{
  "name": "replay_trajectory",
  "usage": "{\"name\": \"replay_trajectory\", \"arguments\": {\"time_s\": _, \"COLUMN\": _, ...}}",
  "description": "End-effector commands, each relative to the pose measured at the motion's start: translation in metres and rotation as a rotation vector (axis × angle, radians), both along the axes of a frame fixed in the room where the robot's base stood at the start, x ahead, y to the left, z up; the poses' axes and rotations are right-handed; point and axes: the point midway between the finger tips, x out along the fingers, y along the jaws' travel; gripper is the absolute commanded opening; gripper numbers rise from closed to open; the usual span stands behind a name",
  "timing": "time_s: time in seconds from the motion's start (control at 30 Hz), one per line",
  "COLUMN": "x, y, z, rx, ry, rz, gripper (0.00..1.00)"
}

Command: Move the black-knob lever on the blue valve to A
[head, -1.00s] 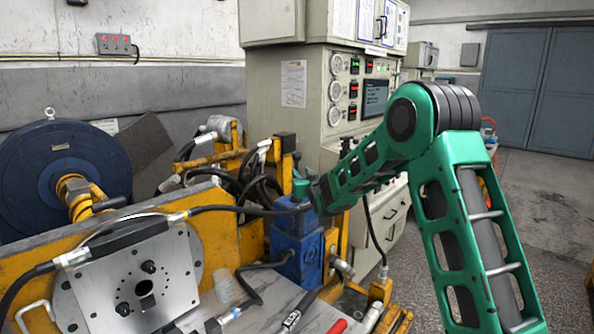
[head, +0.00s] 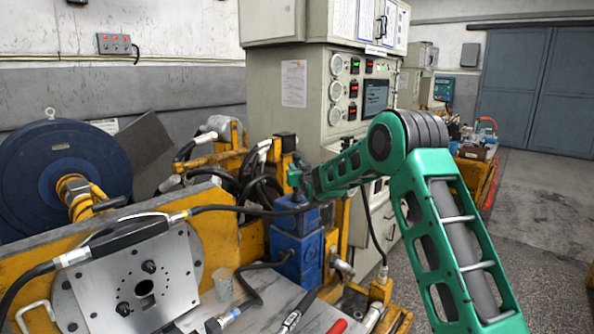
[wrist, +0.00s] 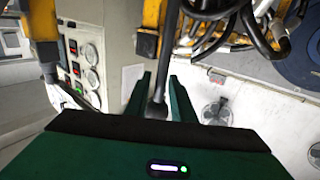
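The blue valve (head: 298,250) stands upright on the bench in the middle of the head view. My gripper (head: 296,178) is at its top, where the lever is mostly hidden by the green fingers. In the wrist view, the black-knob lever (wrist: 157,108) lies between the two green fingers of my gripper (wrist: 160,82). The fingers are close on both sides of the knob, with little gap. The lever's dark rod runs up the picture from the knob. No mark for A can be read.
Black hoses (head: 262,195) and a yellow frame (head: 238,150) crowd the valve's left and back. A steel plate (head: 140,285) stands at the front left. A grey cabinet (head: 300,120) with gauges stands behind. The floor at the right is clear.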

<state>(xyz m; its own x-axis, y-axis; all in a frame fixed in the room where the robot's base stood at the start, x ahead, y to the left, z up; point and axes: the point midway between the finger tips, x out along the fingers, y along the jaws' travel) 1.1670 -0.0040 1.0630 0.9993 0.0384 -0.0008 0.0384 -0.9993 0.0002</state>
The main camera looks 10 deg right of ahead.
Motion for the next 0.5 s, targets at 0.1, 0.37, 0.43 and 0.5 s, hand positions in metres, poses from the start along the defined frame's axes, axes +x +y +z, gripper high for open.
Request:
{"name": "replay_trajectory", "arguments": {"time_s": 0.1, "x": 0.0, "y": 0.0, "z": 0.0, "rx": 0.0, "ry": 0.0, "rz": 0.0, "gripper": 0.0}}
{"name": "replay_trajectory", "arguments": {"time_s": 0.37, "x": -0.003, "y": 0.005, "z": -0.002, "rx": -0.027, "ry": -0.017, "rz": 0.001, "gripper": 0.0}}
{"name": "replay_trajectory", "arguments": {"time_s": 0.43, "x": -0.007, "y": 0.01, "z": -0.003, "rx": -0.066, "ry": -0.045, "rz": 0.002, "gripper": 0.0}}
{"name": "replay_trajectory", "arguments": {"time_s": 0.5, "x": -0.012, "y": 0.018, "z": -0.004, "rx": -0.118, "ry": -0.082, "rz": 0.004, "gripper": 0.0}}
